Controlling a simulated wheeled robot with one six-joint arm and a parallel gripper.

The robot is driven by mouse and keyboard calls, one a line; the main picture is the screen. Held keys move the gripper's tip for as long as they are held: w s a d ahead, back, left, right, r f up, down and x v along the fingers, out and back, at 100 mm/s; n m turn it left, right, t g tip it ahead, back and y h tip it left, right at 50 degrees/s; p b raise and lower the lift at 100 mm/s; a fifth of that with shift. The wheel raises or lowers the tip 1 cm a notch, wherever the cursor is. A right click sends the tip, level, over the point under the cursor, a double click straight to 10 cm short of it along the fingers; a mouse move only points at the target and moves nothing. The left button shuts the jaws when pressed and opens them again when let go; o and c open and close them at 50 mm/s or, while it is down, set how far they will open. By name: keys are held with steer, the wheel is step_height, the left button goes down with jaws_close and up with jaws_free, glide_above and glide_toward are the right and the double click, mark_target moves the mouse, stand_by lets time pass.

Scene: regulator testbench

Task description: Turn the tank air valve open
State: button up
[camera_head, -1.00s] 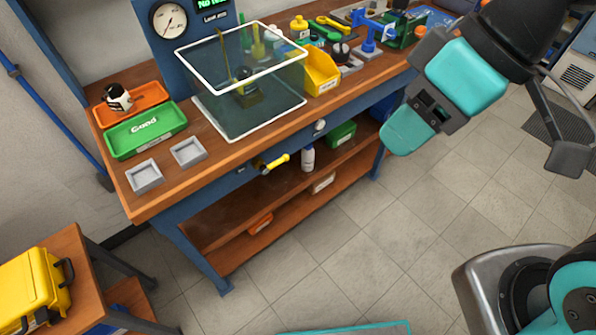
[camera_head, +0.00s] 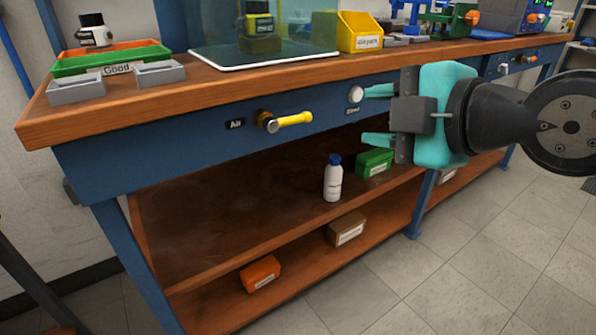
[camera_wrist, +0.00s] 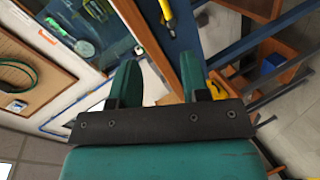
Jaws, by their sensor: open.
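The air valve has a yellow lever handle (camera_head: 291,120) on a brass fitting, mounted on the blue front panel of the bench beside a label reading "Air". The lever points sideways to the right, slightly raised. In the wrist view the yellow lever (camera_wrist: 167,12) shows at the top, beyond the fingertips. My gripper (camera_head: 377,115) is open and empty, to the right of the lever and apart from it, its fingers pointing left. In the wrist view my gripper's two teal fingers (camera_wrist: 163,75) are spread with nothing between them.
A round white knob (camera_head: 355,94) labelled "Bleed" sits on the panel near my upper finger. The wooden bench top (camera_head: 215,84) overhangs the panel. A white bottle (camera_head: 333,180) and a green box (camera_head: 374,163) stand on the shelf below. Space before the lever is clear.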

step_height(320, 180, down, 4)
steer(key=n+t+b, duration=0.1)
steer(key=n+b, duration=0.1)
steer(key=b, duration=0.1)
steer(key=p, duration=1.7)
glide_toward(301, 120)
steer(key=w+a, duration=0.1)
steer(key=w, duration=0.1)
steer(key=shift+t+y, duration=0.3)
steer(key=p+x, duration=0.1)
steer(key=x, duration=0.2)
steer(key=p+x, duration=0.1)
steer(key=x, duration=0.1)
steer(key=f+p+x, duration=0.1)
steer(key=x, duration=0.2)
steer(key=shift+w+a+f, duration=0.1)
steer(key=shift+a+f, duration=0.05)
steer(key=shift+a, duration=0.1)
jaws_close()
